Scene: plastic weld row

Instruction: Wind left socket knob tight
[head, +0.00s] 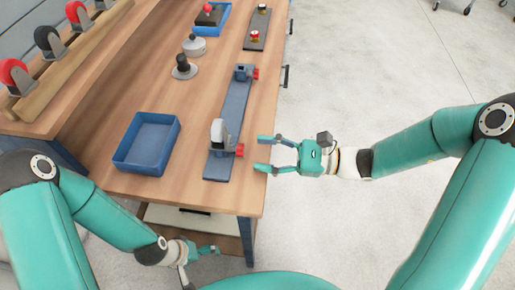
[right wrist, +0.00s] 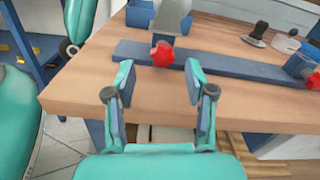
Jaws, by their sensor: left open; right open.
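A blue rail (head: 231,113) lies along the table's right edge with a socket at each end. The near socket holds a pale grey upright piece (head: 218,131) and has a red knob (head: 240,150) on its side. This knob is the left one in the right wrist view (right wrist: 163,54). The far socket (head: 243,72) has another red knob (head: 256,73). My right gripper (head: 262,153) is open and empty, its fingertips pointing at the near knob, which shows between and beyond them, apart. My left gripper (head: 210,249) is open, low by the table's near end.
A blue tray (head: 118,158) stands empty on the wooden table (head: 190,188). A black-handled tool (head: 184,68) and a grey lidded pot (head: 194,45) stand behind it. A rack (head: 60,60) with red and black rounded pieces is at the left.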

